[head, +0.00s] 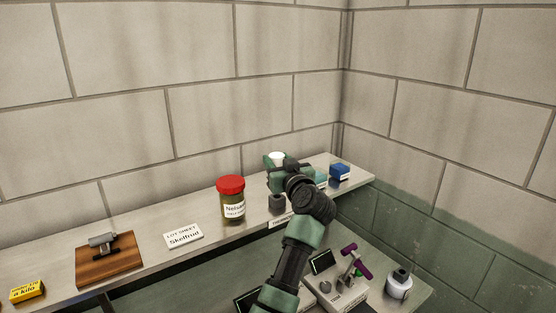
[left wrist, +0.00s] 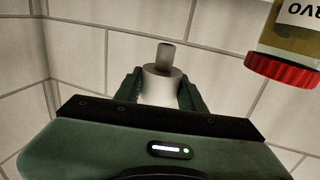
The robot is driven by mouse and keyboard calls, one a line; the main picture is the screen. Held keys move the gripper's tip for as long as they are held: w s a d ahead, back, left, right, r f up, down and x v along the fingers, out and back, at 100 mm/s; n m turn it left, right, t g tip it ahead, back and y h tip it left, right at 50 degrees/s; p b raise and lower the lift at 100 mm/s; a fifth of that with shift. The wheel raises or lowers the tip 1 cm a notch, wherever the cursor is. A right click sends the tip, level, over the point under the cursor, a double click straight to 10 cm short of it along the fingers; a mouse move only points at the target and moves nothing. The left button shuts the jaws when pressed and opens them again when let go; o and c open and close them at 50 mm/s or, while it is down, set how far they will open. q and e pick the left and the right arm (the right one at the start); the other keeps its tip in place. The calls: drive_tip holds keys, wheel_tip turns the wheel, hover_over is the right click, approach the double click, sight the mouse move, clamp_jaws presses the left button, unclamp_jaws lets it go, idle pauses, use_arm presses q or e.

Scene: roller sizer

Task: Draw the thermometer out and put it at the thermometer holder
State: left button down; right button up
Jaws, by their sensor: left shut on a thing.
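My left gripper (head: 277,165) is above the shelf in the head view, shut on the thermometer (head: 277,157), whose pale top shows between the fingers. In the left wrist view the thermometer (left wrist: 163,85) is a white cylinder with a narrower grey end, held between the two green fingers. A dark grey round piece (head: 277,203), which looks like the thermometer holder, stands on the shelf below the gripper, behind a partly hidden label starting "THERMO". I cannot tell whether the thermometer touches it; my arm hides part of this area. My right gripper is not in view.
On the shelf (head: 150,235), a red-lidded jar (head: 231,200) stands close left of the gripper. A blue box (head: 340,172) is to the right. A lot sheet card (head: 183,236) and wooden board (head: 110,262) lie left. A machine (head: 340,290) and white pot (head: 399,285) stand lower.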

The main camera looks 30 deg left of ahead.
use_arm(q)
drive_tip(key=shift+f, duration=0.75)
drive_tip(key=shift+d+f, duration=0.1)
drive_tip(key=shift+f, duration=0.25)
wheel_tip(320, 180, down, 2)
drive_tip(key=shift+f, duration=0.75)
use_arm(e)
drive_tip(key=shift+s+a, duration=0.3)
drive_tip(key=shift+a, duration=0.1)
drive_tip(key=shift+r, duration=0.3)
use_arm(q)
drive_tip(key=shift+p, duration=0.6)
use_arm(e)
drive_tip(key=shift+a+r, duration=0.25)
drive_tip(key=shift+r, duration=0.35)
